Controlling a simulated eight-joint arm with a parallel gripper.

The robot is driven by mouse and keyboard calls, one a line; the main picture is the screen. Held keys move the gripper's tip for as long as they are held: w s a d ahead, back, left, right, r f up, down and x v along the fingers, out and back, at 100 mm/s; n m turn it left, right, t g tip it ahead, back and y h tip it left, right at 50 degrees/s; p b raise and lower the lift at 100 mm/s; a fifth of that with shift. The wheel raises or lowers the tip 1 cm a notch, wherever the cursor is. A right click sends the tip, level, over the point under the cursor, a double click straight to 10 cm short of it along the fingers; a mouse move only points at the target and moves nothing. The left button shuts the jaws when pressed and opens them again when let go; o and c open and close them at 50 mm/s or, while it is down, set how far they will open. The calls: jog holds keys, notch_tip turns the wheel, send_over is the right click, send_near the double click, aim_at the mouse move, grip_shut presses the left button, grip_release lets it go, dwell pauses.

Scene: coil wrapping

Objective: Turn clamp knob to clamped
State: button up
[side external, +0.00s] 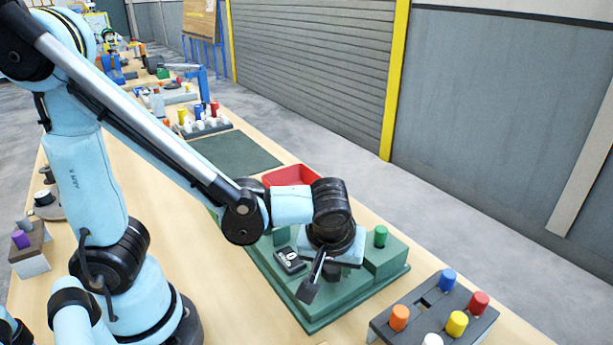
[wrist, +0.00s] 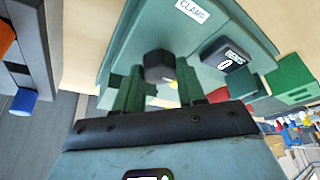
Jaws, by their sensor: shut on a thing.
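The clamp knob is a dark faceted knob (wrist: 159,63) on the green fixture (wrist: 135,35), seen in the wrist view. A white label reading CLAMP (wrist: 192,10) lies beyond it. My gripper (wrist: 158,78) has its two green fingers on either side of the knob and is shut on it. The side view shows the green fixture (side external: 345,303) under my wrist; the knob and fingertips are hidden there. I cannot tell the knob's turned position.
A green cylinder (side external: 380,236) stands on the fixture's right. A red bin (side external: 290,175) is behind. A dark rack (side external: 378,325) with coloured pegs stands at front right.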

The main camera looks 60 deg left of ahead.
jog(key=shift+n, duration=0.3)
dwell(0.4)
jog(key=o, duration=1)
jog(key=shift+o, duration=0.2)
jog(key=v, duration=1.2)
jog(key=shift+w, duration=0.2)
jog(key=w+a+f+m+t+h, duration=0.2)
jog(key=a+f+m+t+h, duration=0.1)
jog(key=a+m, duration=0.6)
jog(key=shift+a+t, duration=0.4)
jog(key=shift+a, duration=0.7)
